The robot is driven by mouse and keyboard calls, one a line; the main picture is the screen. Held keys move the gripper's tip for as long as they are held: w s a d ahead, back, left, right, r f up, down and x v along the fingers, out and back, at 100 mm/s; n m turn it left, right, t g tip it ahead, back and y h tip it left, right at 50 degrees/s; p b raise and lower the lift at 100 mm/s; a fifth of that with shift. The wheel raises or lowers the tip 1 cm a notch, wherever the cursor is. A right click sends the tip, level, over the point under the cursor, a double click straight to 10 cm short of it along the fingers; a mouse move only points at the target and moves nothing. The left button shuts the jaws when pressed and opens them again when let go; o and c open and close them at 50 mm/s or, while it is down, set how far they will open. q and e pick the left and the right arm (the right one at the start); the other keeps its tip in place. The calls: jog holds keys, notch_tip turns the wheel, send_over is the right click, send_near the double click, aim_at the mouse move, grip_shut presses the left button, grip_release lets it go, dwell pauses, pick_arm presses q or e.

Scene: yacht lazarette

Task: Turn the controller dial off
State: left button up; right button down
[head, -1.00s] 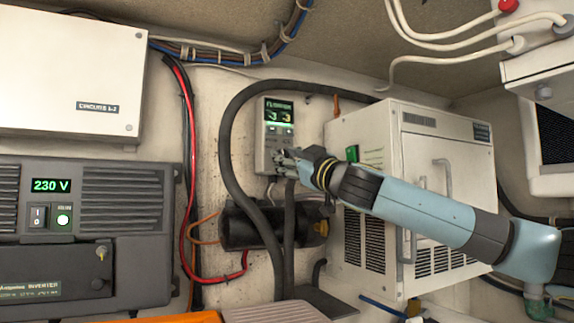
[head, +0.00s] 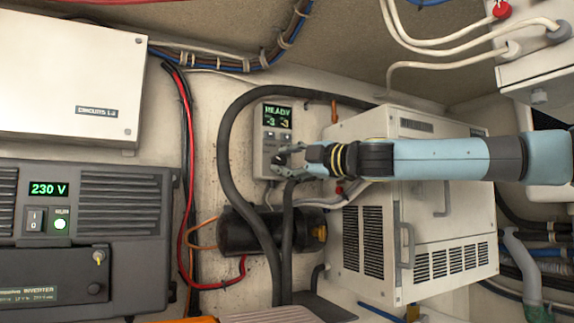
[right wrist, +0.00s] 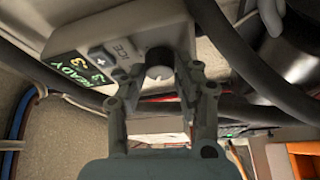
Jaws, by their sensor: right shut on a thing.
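The controller (head: 261,150) is a grey box on the back wall with a lit green display reading READY above small numbers. In the right wrist view the controller (right wrist: 100,35) shows its display at the left, a plus button, and a round dial (right wrist: 158,74) near its lower end. My right gripper (head: 280,161) is at the lower part of the controller. In the right wrist view its fingers (right wrist: 158,84) are closed on the dial, one on each side. The dial's pointer and markings cannot be made out. My left gripper is not in view.
A thick black hose (head: 226,155) loops around the controller. A white vented cabinet (head: 438,240) stands close at its right, under my right arm. A black cylinder (head: 243,232) sits below. An inverter (head: 120,245) showing 230 V is at the left.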

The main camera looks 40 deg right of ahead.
jog(key=shift+n+b, duration=0.3)
jog(key=shift+n, duration=0.3)
jog(key=c, duration=1)
grip_release()
jog(key=shift+o, duration=0.2)
